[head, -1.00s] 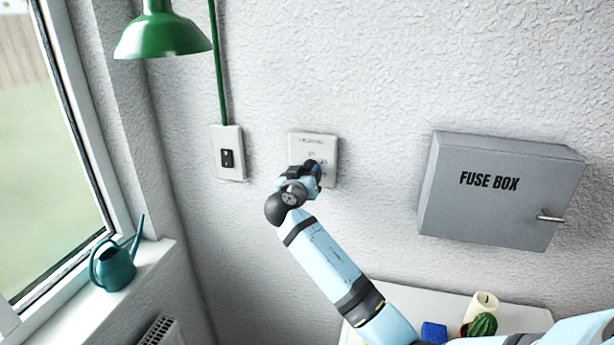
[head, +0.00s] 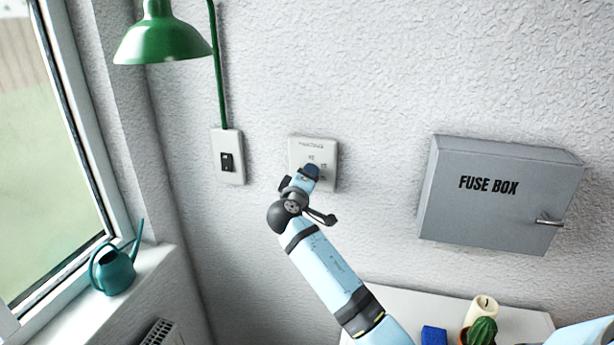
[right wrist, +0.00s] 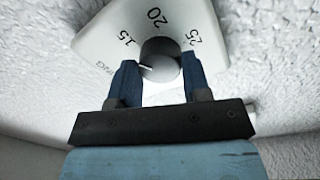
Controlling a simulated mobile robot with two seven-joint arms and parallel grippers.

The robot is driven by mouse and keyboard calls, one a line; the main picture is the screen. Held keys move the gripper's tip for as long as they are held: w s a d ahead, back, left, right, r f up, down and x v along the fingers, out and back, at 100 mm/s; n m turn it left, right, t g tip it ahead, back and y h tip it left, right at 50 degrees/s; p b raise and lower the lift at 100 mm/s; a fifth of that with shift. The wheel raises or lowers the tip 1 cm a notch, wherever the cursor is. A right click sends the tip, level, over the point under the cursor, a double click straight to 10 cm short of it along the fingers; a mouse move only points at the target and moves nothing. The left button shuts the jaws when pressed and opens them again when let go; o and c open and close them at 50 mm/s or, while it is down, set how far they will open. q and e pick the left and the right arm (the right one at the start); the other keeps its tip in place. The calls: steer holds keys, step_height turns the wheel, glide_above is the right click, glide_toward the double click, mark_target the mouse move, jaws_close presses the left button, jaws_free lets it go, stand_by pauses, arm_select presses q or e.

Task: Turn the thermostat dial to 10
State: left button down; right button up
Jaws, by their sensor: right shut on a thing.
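The thermostat (head: 328,148) is a white square box on the wall, with small print across its top in the head view. My right gripper (head: 310,171) is at its lower front and hides the dial there. In the right wrist view the thermostat (right wrist: 190,18) shows the numbers 15, 20 and 25 around a dark grey dial (right wrist: 161,60). The dial has a pale mark that points left, to the side of the 15; lower numbers are hidden. The blue fingers of my right gripper (right wrist: 160,80) are on both sides of the dial, shut on it. My left gripper is out of view.
A switch plate (head: 228,172) with a green cord to the green lamp (head: 160,40) is left of the thermostat. A grey fuse box (head: 500,195) juts out at right. A watering can (head: 115,270) stands on the windowsill. A cactus (head: 482,331) and candle (head: 482,307) stand below.

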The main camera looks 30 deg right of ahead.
steer(key=shift+n+t+y+p, duration=0.3)
steer(key=shift+n+p, duration=0.05)
steer(key=shift+n, duration=5.55)
steer(key=shift+s, duration=0.1)
steer(key=o, duration=0.9)
